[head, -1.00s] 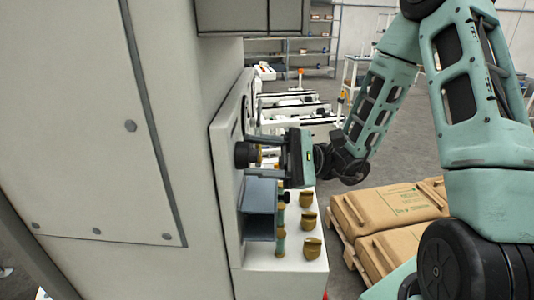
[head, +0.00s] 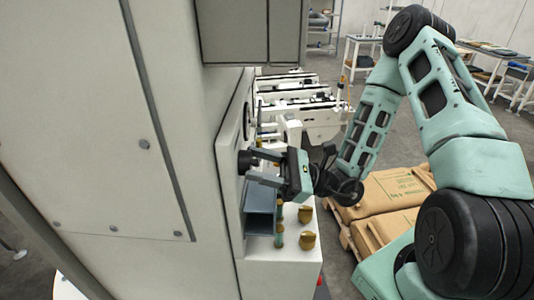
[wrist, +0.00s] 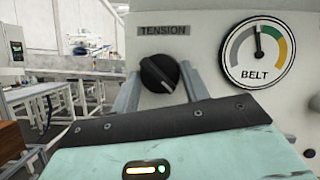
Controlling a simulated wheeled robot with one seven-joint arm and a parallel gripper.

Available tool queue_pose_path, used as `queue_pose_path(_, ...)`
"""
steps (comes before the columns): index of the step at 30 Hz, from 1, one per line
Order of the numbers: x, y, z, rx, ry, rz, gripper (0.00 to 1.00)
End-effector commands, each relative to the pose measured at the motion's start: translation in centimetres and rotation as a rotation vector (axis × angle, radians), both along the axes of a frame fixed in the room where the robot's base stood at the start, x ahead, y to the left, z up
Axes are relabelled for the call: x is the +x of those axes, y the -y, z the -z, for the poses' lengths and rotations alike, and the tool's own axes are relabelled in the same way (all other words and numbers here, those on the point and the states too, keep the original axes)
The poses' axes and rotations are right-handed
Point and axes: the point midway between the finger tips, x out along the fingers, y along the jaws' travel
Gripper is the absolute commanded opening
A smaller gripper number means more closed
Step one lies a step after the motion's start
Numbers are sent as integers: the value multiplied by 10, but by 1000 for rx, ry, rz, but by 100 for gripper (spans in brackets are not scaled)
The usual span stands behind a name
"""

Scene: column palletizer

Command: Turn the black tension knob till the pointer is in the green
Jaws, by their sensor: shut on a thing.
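The black tension knob (wrist: 159,73) sits on the pale panel under a TENSION label (wrist: 164,30). It also shows in the head view (head: 245,161). My gripper (wrist: 160,88) has one grey finger on each side of the knob and is shut on it. The round BELT gauge (wrist: 257,50) is right of the knob in the wrist view. Its dark pointer (wrist: 258,40) stands nearly straight up, left of the green band (wrist: 282,49).
A grey-blue bracket (head: 261,208) juts from the panel below my gripper. Brass-coloured knobs (head: 306,240) stand on the white ledge. Brown packages (head: 393,190) lie on a pallet to the right. A grey box (head: 250,32) overhangs above.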

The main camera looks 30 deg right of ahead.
Motion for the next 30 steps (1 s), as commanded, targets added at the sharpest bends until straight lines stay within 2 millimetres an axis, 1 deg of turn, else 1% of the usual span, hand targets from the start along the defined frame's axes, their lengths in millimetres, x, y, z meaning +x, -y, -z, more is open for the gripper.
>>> queue_pose_path(6, -3, -1, -1, 35, -59, -6, 22)
queue_pose_path(20, -3, -1, 0, 44, -71, -8, 22)
queue_pose_path(21, -3, -1, 0, 44, -71, -8, 48)
queue_pose_path(23, -3, -1, 0, 44, -71, -8, 65)
queue_pose_path(24, -3, -1, 0, 45, -70, -6, 67)
queue_pose_path(30, -2, -1, 0, 44, -70, -3, 67)
